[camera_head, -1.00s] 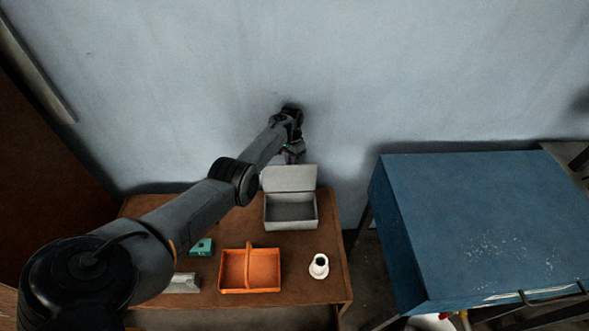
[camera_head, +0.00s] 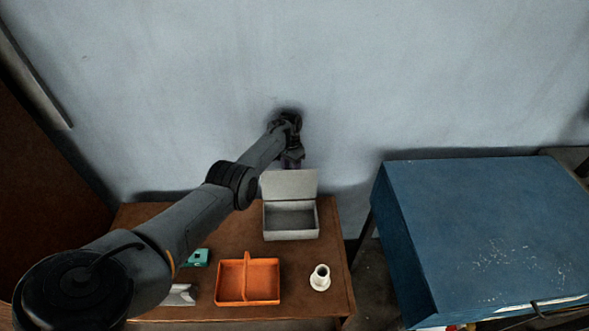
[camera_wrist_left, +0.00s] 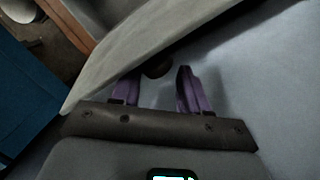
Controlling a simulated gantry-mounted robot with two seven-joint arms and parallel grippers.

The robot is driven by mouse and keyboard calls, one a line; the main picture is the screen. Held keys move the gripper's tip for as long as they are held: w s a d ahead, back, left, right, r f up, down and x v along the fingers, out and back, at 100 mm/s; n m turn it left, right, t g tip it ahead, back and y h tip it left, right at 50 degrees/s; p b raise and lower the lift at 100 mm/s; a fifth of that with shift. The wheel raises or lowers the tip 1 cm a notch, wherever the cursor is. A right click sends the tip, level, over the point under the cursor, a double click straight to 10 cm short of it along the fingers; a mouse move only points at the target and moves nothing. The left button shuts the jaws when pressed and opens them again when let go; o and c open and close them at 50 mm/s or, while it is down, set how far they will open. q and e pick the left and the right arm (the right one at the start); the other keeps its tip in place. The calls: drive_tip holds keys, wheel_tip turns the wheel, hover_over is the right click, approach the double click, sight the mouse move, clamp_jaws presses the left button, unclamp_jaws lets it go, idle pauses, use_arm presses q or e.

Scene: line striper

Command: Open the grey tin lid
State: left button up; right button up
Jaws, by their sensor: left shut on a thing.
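The grey tin (camera_head: 291,236) stands on the brown table, its inside showing. Its lid (camera_head: 289,185) is raised at the tin's back edge, tilted up and open. My left gripper (camera_head: 292,163) is behind the lid's top edge, its fingertips mostly hidden by the lid in the head view. In the left wrist view the lid (camera_wrist_left: 150,45) is a grey slab slanting across the purple fingers of my left gripper (camera_wrist_left: 160,85). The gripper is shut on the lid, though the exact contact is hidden. My right gripper is not in view.
On the brown table (camera_head: 222,225) are an orange divided basket (camera_head: 263,281), a white flanged piece (camera_head: 320,279), a teal item (camera_head: 198,257) and a grey piece (camera_head: 181,296). A blue cabinet (camera_head: 480,230) stands at right. The wall is close behind the lid.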

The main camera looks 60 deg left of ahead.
use_arm(q)
drive_tip(key=shift+o, duration=1.2)
drive_tip(key=shift+s+a+f, duration=0.35)
drive_tip(key=shift+s, duration=0.05)
drive_tip(key=shift+o, duration=1.3)
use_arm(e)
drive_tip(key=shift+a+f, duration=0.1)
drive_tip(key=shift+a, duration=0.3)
use_arm(q)
drive_tip(key=shift+s+d, duration=0.1)
drive_tip(key=shift+d, duration=0.05)
drive_tip(key=shift+r, duration=0.1)
wheel_tip(320, 180, up, 11)
drive_tip(key=w+a+p, duration=0.1)
drive_tip(key=p, duration=0.2)
drive_tip(key=shift+a, duration=0.15)
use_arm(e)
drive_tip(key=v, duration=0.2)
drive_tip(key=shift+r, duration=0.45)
